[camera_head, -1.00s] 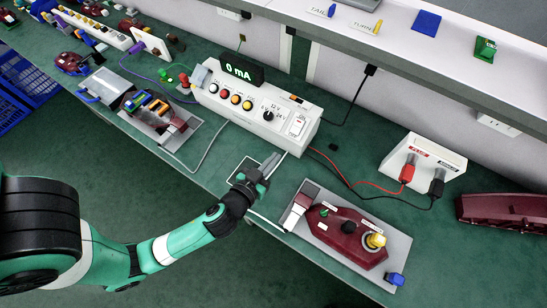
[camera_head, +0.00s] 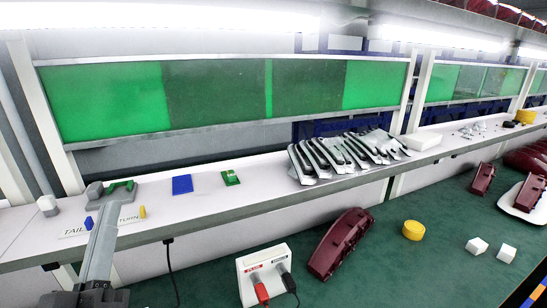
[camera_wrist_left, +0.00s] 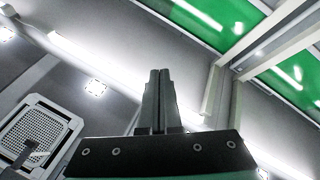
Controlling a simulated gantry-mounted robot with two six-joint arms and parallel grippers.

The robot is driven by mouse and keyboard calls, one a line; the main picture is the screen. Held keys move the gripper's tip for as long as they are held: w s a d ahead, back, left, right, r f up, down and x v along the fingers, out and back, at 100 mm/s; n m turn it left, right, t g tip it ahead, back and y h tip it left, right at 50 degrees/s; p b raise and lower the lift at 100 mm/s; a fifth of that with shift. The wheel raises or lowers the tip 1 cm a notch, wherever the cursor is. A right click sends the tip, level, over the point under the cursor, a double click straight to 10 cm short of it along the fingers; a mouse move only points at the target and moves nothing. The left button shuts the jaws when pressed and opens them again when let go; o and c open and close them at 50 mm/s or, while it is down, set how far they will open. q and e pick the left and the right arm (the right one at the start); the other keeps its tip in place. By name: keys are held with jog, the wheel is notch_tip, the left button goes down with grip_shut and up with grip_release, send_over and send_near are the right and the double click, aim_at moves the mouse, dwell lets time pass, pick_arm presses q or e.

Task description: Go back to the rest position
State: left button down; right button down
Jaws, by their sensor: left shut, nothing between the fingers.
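My left gripper (camera_head: 106,214) stands at the lower left of the head view with its fingers pointing up, in front of the white shelf. In the left wrist view the gripper (camera_wrist_left: 159,76) shows its two dark fingers pressed together with nothing between them. Behind the fingers there I see the ceiling, lights and green panels. My right gripper is in neither view now.
The white shelf (camera_head: 245,205) holds a blue pad (camera_head: 182,184), a small green board (camera_head: 230,177) and several grey parts (camera_head: 345,155). On the green bench are a red-and-black connector box (camera_head: 263,275), a dark red lamp (camera_head: 338,244) and a yellow roll (camera_head: 413,230).

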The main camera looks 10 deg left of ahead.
pick_arm(q)
jog(key=s+d+r+m+t+h, duration=0.2)
jog(key=s+d+r+m+h, duration=0.25)
jog(key=r, duration=0.25)
jog(key=s+d+r+m+t+h, duration=0.3)
jog(key=r+m+h, duration=0.2)
jog(key=r+m, duration=0.15)
notch_tip(320, 180, up, 34)
jog(key=n+p, duration=0.1)
jog(key=p, duration=3.2)
jog(key=shift+w+a+p, duration=0.2)
jog(key=shift+w+p, duration=0.1)
jog(key=shift+p, duration=0.05)
jog(key=shift+r, duration=0.1)
